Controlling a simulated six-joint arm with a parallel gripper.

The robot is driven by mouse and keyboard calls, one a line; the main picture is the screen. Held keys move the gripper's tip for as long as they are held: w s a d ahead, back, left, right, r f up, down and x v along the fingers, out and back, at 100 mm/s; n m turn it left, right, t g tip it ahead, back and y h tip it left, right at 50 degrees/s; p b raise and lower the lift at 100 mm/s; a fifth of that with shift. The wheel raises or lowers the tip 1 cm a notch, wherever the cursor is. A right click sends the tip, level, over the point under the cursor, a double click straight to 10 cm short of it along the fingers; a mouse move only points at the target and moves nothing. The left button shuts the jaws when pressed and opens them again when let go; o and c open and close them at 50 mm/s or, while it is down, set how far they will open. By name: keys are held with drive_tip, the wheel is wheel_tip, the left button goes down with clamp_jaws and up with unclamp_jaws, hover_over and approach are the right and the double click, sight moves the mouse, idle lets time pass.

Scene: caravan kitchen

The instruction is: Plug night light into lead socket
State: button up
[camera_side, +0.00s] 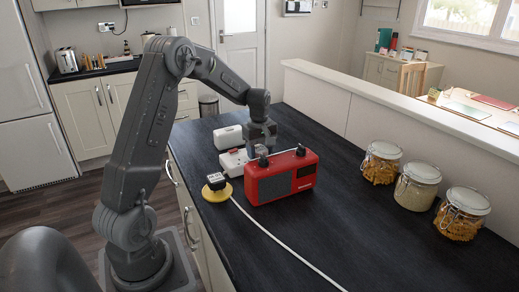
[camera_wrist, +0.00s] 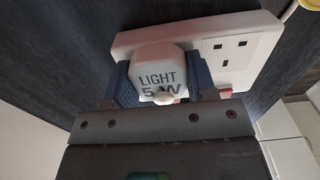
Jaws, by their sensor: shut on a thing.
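The night light (camera_wrist: 161,72) is a white block marked "LIGHT 5 W". It sits between the blue pads of my gripper (camera_wrist: 163,84), which is shut on it. The lead socket (camera_wrist: 228,50) is a white double block; its right outlet shows open slots, and the night light covers its left part. I cannot tell whether the night light's pins are in the holes. In the side view, the lead socket (camera_side: 231,163) lies on the dark worktop, and my gripper (camera_side: 262,147) points down at its right end, partly behind the red radio.
The red radio (camera_side: 273,182) stands close in front of my gripper. A black-and-white plug-like thing (camera_side: 216,181) sits on a yellow disc (camera_side: 216,195). A white box (camera_side: 228,136) lies behind the socket. A white lead (camera_side: 285,246) crosses the worktop. Several jars (camera_side: 417,187) stand right.

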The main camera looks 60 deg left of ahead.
drive_tip(key=shift+s+f, duration=0.1)
drive_tip(key=shift+f, duration=0.55)
drive_tip(key=o, duration=1)
drive_tip(key=shift+s, duration=0.1)
wheel_tip(320, 180, up, 15)
drive_tip(key=shift+w, duration=0.35)
